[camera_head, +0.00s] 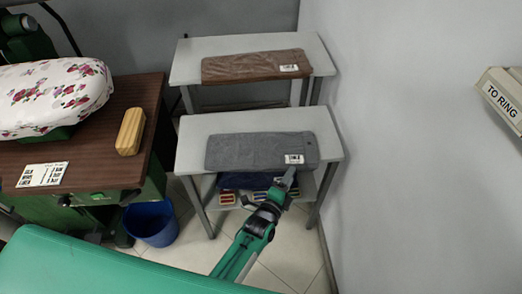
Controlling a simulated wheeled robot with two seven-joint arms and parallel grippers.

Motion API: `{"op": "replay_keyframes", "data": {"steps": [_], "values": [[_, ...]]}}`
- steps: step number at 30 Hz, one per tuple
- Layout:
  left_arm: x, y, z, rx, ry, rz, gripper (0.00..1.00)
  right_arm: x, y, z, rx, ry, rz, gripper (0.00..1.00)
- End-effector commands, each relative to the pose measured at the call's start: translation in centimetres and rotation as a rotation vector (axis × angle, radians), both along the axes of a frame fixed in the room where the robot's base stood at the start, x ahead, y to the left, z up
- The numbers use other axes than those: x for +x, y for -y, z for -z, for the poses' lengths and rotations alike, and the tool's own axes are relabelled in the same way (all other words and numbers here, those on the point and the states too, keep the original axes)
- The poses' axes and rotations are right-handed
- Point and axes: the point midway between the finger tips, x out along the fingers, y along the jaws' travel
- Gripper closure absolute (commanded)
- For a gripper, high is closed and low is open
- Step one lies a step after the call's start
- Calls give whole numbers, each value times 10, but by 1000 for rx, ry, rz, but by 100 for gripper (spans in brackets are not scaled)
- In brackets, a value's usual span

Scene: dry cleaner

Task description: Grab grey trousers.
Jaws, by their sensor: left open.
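The grey trousers (245,151) lie folded flat on the near grey table (198,128), with a white tag on their front right corner. My left gripper (288,180) is open at the front edge of this table, just below the tag. It is close to the trousers' front right edge; I cannot tell whether it touches them. Nothing shows between its fingers. My right gripper is not in view.
Brown folded trousers (245,67) lie on the far table (200,48). Dark blue cloth (236,181) lies on the shelf below. A blue bucket (151,224) and a brown workbench (90,150) stand left. The wall (400,180) closes the right side.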

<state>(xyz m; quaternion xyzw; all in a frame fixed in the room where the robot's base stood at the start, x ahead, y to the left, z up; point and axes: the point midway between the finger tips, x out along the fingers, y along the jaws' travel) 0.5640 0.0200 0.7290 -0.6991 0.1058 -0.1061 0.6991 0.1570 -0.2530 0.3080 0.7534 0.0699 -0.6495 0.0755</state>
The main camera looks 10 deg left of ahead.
Motion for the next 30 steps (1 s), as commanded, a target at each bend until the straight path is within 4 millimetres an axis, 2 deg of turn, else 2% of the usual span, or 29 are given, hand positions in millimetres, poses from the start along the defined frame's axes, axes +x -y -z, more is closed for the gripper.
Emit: {"op": "replay_keyframes", "data": {"steps": [1,6,16,17,23,30], "values": [[9,3,-4,-1,2,0,55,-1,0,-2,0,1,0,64],[27,9,-3,1,1,0,55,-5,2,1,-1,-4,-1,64],[32,11,-2,0,0,0,55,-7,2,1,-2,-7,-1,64],[32,11,-2,0,0,0,59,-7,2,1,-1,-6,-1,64],[32,11,-2,0,0,0,99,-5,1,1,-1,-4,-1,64],[32,11,-3,1,3,0,100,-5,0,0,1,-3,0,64]]}}
